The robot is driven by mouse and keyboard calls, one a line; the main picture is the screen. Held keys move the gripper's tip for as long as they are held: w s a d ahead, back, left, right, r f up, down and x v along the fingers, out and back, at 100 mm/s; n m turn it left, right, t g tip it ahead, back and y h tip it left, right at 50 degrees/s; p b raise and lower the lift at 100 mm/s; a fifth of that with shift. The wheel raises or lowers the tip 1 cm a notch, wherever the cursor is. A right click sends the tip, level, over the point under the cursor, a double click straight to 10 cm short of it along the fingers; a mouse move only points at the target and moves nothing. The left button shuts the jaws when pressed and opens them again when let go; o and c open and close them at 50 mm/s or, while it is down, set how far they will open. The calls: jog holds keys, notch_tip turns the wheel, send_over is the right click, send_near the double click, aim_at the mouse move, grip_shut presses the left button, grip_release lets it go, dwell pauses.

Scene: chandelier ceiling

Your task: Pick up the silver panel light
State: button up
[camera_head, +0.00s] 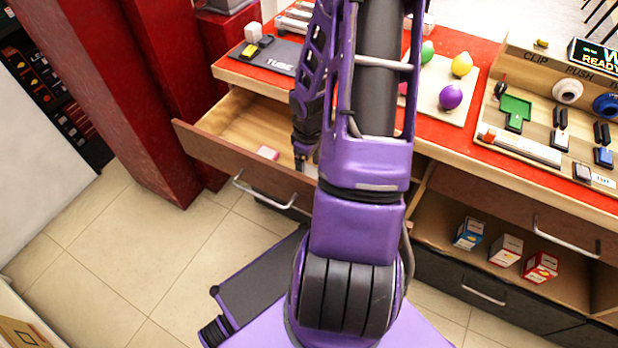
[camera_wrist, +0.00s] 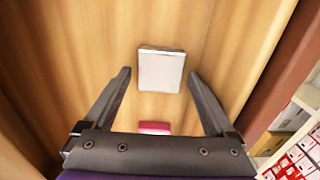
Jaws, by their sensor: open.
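The silver panel light (camera_wrist: 161,71) is a small pale, flat rectangle with a grey edge. It lies on the wooden floor of the open drawer (camera_head: 215,158). In the wrist view my gripper (camera_wrist: 158,76) is open and empty, with one finger on each side of the panel light and a gap to both. I cannot tell the height between fingertips and panel. In the head view my gripper (camera_head: 305,150) reaches down into the drawer, and my arm hides much of the drawer's right part.
The drawer walls stand close around. Above is a red counter (camera_head: 425,128) with several items. Small boxes (camera_head: 506,250) stand in a shelf at right.

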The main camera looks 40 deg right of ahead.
jog(key=shift+f, duration=0.8)
jog(key=shift+c, duration=0.3)
jog(key=c, duration=1.1)
jog(key=shift+r, duration=0.15)
